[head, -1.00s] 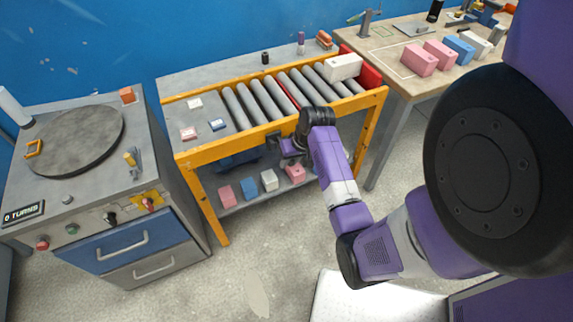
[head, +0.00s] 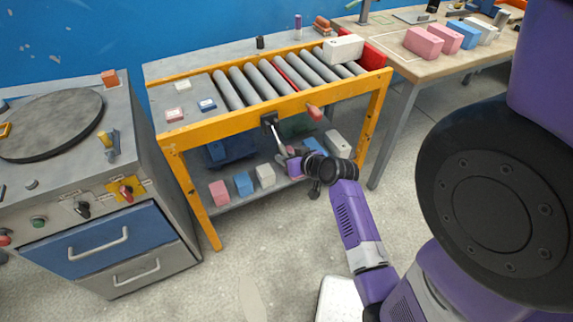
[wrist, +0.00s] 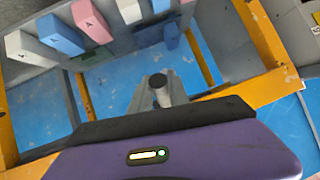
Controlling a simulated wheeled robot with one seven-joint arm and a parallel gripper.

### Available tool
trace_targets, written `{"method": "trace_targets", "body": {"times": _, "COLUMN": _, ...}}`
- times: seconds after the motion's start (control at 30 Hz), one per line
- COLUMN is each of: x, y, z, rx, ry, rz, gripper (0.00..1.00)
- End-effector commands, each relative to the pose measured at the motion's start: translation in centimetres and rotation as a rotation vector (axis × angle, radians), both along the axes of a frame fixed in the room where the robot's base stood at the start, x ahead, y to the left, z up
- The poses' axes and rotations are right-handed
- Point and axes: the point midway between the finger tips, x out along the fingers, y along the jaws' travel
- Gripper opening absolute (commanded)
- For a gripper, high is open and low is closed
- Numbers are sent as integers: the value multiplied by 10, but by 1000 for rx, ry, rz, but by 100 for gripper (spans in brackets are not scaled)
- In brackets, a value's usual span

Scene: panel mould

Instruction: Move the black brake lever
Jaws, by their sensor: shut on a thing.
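The black brake lever (head: 269,119) is at the front yellow rail of the roller conveyor, left of a red lever. Its black part shows at the rail in the head view, above my gripper (head: 285,150). In the wrist view, the lever's dark round end (wrist: 158,80) stands between the grey fingers of my gripper (wrist: 162,98). My gripper is shut on the lever. The fingers and my wrist hide part of it.
The red lever (head: 314,112) sticks out close to the right on the rail. The conveyor's yellow frame (head: 218,126) surrounds the rollers. Below, a grey shelf (head: 235,199) holds several coloured blocks. A cabinet with a turntable (head: 50,125) stands left. The floor in front is clear.

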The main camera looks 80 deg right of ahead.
Motion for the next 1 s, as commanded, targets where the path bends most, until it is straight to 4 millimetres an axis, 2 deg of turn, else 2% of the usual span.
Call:
{"method": "trace_targets", "body": {"times": 0.03, "x": 0, "y": -1, "z": -8, "rx": -13, "ry": -8, "rz": 0, "gripper": 0}}
{"method": "trace_targets", "body": {"times": 0.8, "x": 3, "y": -4, "z": -8, "rx": -64, "ry": -54, "rz": -1, "gripper": 0}}
{"method": "trace_targets", "body": {"times": 0.83, "x": 3, "y": -5, "z": -8, "rx": -64, "ry": -54, "rz": -1, "gripper": 23}}
{"method": "trace_targets", "body": {"times": 0.93, "x": 3, "y": -4, "z": -8, "rx": -64, "ry": -54, "rz": -1, "gripper": 43}}
{"method": "trace_targets", "body": {"times": 1.0, "x": 3, "y": -4, "z": -8, "rx": -64, "ry": -54, "rz": 0, "gripper": 43}}
